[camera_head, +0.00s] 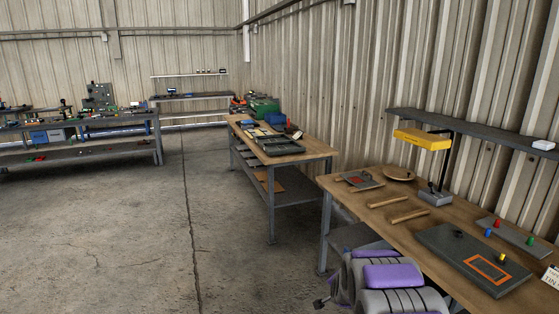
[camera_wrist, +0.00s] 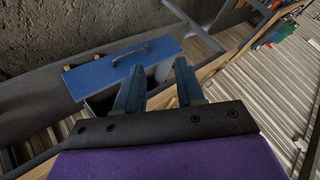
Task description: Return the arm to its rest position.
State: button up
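My gripper (camera_wrist: 160,68) shows in the wrist view, with its two blue-grey fingers apart and nothing held between them. The purple and black part at the bottom of that view is my wrist. In the head view, purple and grey parts of my own body (camera_head: 393,276) show at the bottom, beside the near workbench (camera_head: 345,199). I cannot make out the gripper's fingers in the head view.
The near workbench holds a yellow-headed lamp (camera_head: 422,139), a dark plate with an orange rectangle (camera_head: 460,250) and wooden bars. A second bench (camera_head: 315,150) stands behind. Concrete floor (camera_head: 120,230) at left is clear. A blue panel with a handle (camera_wrist: 110,70) lies beyond the fingers.

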jog(key=s+a+r+n+g, duration=0.2)
jog(key=s+r, duration=0.2)
jog(key=s, duration=0.4)
jog(key=s+a+r+n+g+y, duration=0.1)
jog(key=s+r+g, duration=0.1)
jog(key=s+r, duration=0.35)
jog(key=s+a+r+n+g, duration=0.1)
jog(key=s+a+r+n, duration=0.1)
jog(key=s, duration=0.8)
jog(key=s+r+n+g, duration=0.2)
jog(key=s+g, duration=0.1)
jog(key=s, duration=1.2)
jog(key=s+a+r+n+g, duration=0.1)
jog(key=s+r+n+g, duration=0.2)
jog(key=s, duration=1.3)
jog(key=shift+r+n, duration=0.3)
jog(key=shift+r, duration=0.05)
jog(key=shift+w, duration=0.1)
